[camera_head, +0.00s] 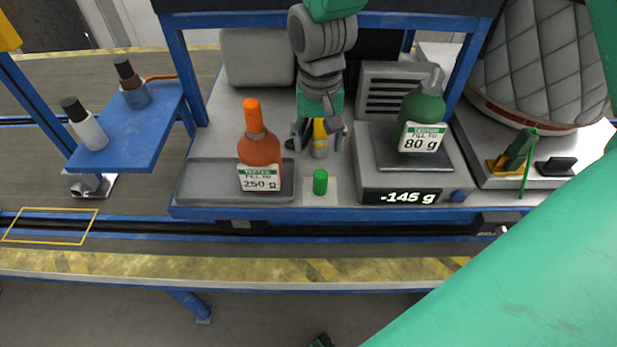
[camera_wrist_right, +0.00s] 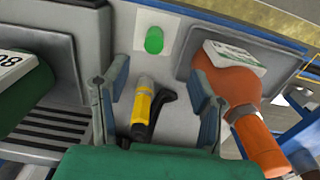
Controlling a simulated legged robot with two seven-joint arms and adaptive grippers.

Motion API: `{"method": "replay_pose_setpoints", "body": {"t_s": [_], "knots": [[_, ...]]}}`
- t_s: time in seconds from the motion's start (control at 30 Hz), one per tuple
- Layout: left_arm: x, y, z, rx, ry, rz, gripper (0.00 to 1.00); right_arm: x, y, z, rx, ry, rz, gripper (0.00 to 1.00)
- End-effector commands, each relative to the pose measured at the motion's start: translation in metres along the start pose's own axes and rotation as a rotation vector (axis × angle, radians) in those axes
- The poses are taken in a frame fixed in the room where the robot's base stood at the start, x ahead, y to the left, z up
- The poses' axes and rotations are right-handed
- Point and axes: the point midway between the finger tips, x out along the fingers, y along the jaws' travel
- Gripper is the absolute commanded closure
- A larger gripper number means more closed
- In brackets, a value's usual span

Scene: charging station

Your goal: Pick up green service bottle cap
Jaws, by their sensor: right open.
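The green cap (camera_head: 320,182) stands upright on a small pale pad (camera_head: 331,196) at the bench's front, between an orange bottle (camera_head: 260,150) and a scale. In the right wrist view the cap (camera_wrist_right: 154,40) shows beyond the fingertips, untouched. My right gripper (camera_head: 319,138) is open, behind the cap in the head view. It also shows in the right wrist view (camera_wrist_right: 158,80), fingers spread and holding nothing. A yellow and black tool (camera_wrist_right: 142,103) appears between the fingers. A green service bottle (camera_head: 421,112) stands on the scale. My left gripper is not in view.
The scale (camera_head: 455,172) reads -145 g. A blue side shelf (camera_head: 128,135) holds two small bottles at left. A quilted object (camera_head: 535,65) and a green clamp-like tool (camera_head: 518,150) are at right. My teal arm covers the lower right.

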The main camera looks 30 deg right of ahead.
Motion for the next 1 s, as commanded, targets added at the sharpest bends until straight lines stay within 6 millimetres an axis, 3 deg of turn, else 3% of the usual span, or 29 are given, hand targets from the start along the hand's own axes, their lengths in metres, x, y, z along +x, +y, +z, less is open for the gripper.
{"method": "replay_pose_setpoints", "body": {"t_s": [0.1,0.3,0.57,0.83,1.0], "knots": [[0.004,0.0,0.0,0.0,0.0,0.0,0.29,0.028,0.006,-0.001,0.001,-0.011,-0.001,0.48],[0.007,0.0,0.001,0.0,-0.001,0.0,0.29,0.067,0.009,-0.004,0.002,-0.011,-0.007,0.48],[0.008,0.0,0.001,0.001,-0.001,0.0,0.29,0.085,0.006,-0.003,0.0,-0.007,-0.005,0.48],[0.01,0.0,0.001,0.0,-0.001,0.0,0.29,0.123,0.0,-0.008,-0.001,-0.007,-0.001,0.48],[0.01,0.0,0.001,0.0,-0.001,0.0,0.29,0.131,0.003,-0.009,0.0,-0.006,-0.005,0.48]]}}
